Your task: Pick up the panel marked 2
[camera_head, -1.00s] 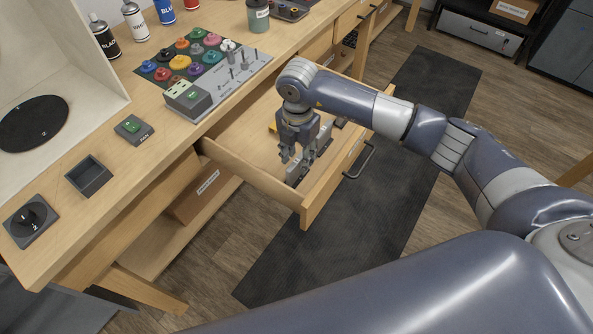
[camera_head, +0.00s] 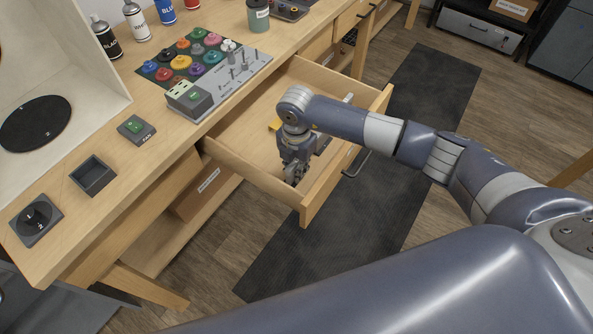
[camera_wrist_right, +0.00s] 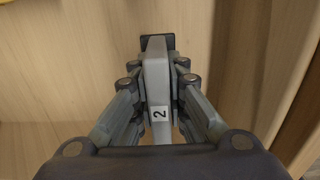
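The panel marked 2 (camera_wrist_right: 157,80) is a narrow grey piece with a white label reading 2. It lies inside the open wooden drawer (camera_head: 250,174). My right gripper (camera_head: 293,178) reaches down into the drawer near its front. In the right wrist view, the fingers of my right gripper (camera_wrist_right: 158,72) lie along both sides of the panel, close against it, and look shut on it. A dark block shows at the panel's far end. In the head view the gripper and arm mostly hide the panel. My left gripper is not in view.
The drawer's front wall (camera_head: 340,165) and side walls stand close around my right gripper. A yellow item (camera_head: 275,125) lies further inside. The workbench (camera_head: 135,195) holds a small open box (camera_head: 92,176), a green-button FAN box (camera_head: 137,129) and a board of coloured knobs (camera_head: 185,62).

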